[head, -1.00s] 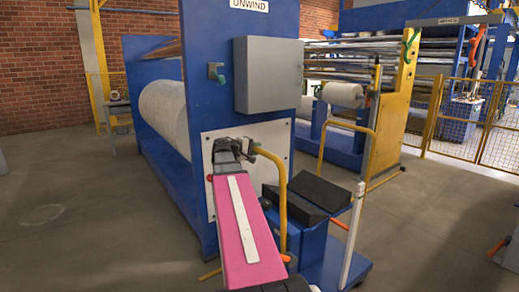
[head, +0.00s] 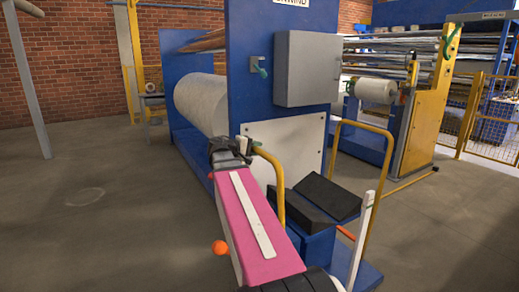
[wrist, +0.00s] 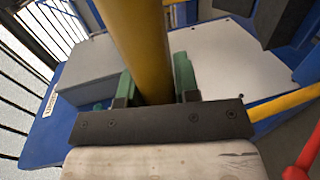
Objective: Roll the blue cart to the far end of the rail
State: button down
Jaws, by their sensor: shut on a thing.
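The blue cart (head: 318,246) stands low in front of the blue unwind stand, in the head view. It carries a black V-shaped cradle (head: 330,200) with nothing in it. A yellow bent handle (head: 278,185) rises from its left side. My gripper (head: 240,146) is shut on the handle's upper part. In the wrist view the yellow bar (wrist: 142,50) runs between the green pads of my gripper (wrist: 155,88). A yellow rail (head: 407,181) lies low on the floor right of the cart. My arm hides part of the cart, and its wheels are not visible.
The unwind stand (head: 253,95) with a grey box (head: 308,68) is close behind the cart. A white roll (head: 376,90) hangs behind right. Yellow mesh fencing (head: 476,115) stands at far right. The floor at left (head: 95,225) is open.

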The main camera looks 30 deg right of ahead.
jog(key=shift+s+a+f, duration=0.1)
jog(key=shift+f, duration=0.1)
jog(key=c, duration=0.8)
grip_release()
jog(key=shift+r, duration=0.1)
jog(key=shift+c, duration=0.2)
jog(key=a+r, duration=0.2)
jog(key=a, duration=0.8)
jog(key=shift+a, duration=0.35)
jog(key=shift+s, duration=0.1)
